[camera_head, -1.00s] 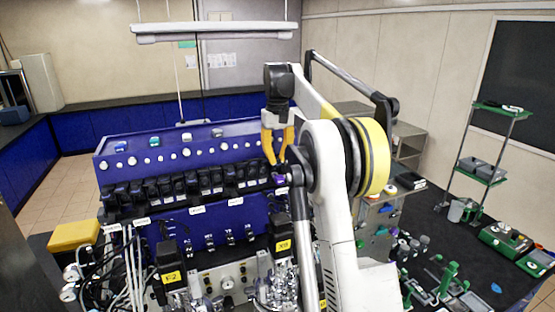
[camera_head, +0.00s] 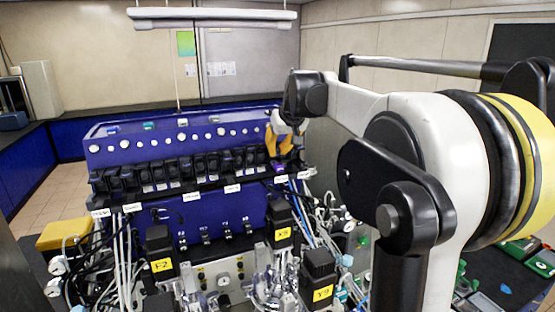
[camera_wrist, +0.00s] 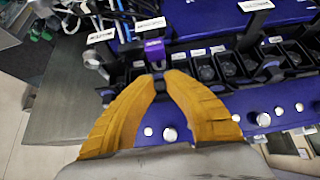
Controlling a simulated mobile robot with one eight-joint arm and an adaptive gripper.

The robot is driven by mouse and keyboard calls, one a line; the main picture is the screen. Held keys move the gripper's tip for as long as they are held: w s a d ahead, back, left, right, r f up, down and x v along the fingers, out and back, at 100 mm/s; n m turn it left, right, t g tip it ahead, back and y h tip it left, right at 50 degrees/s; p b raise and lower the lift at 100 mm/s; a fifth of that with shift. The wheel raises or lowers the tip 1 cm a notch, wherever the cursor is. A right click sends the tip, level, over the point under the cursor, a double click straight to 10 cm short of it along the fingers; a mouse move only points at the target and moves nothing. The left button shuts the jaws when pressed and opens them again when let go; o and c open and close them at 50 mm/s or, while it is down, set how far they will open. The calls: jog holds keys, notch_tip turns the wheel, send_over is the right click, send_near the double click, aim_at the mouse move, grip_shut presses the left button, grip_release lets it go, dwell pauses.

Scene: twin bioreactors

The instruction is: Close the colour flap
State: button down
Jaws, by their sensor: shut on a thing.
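The blue bioreactor console (camera_head: 180,215) carries a row of black flap units (camera_head: 170,170). A small purple flap (camera_wrist: 155,48), the only coloured one I see in the row, is at its right end; it also shows in the head view (camera_head: 279,167). My gripper (camera_wrist: 160,78) has orange fingers converging just before the purple part, with a small dark piece between their tips. The fingers are shut on this flap unit; its exact angle is partly hidden. In the head view my gripper (camera_head: 279,148) is directly above the purple part.
White knobs (camera_head: 165,140) line the console above the flaps. Tubes and cables (camera_wrist: 95,15) crowd the area beside the purple flap. Black motor heads with yellow labels (camera_head: 160,262) stand in front. A bench (camera_head: 65,110) runs behind.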

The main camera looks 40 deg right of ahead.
jog(key=t+b, duration=0.1)
jog(key=b, duration=0.1)
jog(key=f+t+h+b, duration=0.1)
jog(key=t+b, duration=0.3)
jog(key=shift+f, duration=0.35)
jog(key=shift+w+f+t+h+b, duration=0.1)
jog(key=shift+t+h+b, duration=0.4)
jog(key=shift+t+b, duration=0.6)
jog(key=shift+w+d+t+b, duration=0.1)
jog(key=shift+t+b, duration=0.4)
jog(key=c, duration=1.4)
grip_release()
jog(key=shift+w, duration=0.1)
